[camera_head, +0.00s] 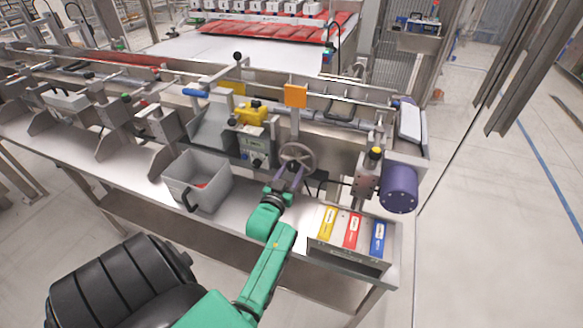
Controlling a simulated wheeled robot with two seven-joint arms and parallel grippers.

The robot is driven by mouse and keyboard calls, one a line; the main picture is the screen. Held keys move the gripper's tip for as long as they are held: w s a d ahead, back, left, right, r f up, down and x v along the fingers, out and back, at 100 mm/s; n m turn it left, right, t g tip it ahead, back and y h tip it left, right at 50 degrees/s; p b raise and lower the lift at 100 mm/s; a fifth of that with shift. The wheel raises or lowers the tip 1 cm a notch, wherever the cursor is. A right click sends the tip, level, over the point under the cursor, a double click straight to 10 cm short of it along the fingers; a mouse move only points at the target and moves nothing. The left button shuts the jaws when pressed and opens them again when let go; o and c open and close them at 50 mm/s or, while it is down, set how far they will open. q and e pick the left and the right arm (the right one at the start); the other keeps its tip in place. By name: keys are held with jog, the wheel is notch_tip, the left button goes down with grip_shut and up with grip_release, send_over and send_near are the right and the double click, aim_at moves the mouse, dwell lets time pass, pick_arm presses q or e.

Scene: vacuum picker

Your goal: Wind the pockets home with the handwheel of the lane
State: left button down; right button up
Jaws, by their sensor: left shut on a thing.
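The handwheel (297,154) is a dark grey-brown ring with spokes, standing at the front of the lane machine near the middle of the head view. My left gripper (289,173) is at the end of the green arm that rises from the bottom. Its fingers reach the lower part of the wheel and are shut on it. The gripper hides part of the wheel's lower rim. I cannot make out the pockets of the lane clearly. My right gripper is not in view.
A grey bin (211,190) with red pieces inside stands left of the wheel. A tray with yellow, red and blue cards (352,231) lies to the right, below a purple motor (399,188). An orange plate (295,96) stands above the wheel.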

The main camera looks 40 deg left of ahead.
pick_arm(q)
jog(key=shift+f, duration=0.1)
dwell(0.4)
jog(key=shift+c, duration=1.3)
grip_release()
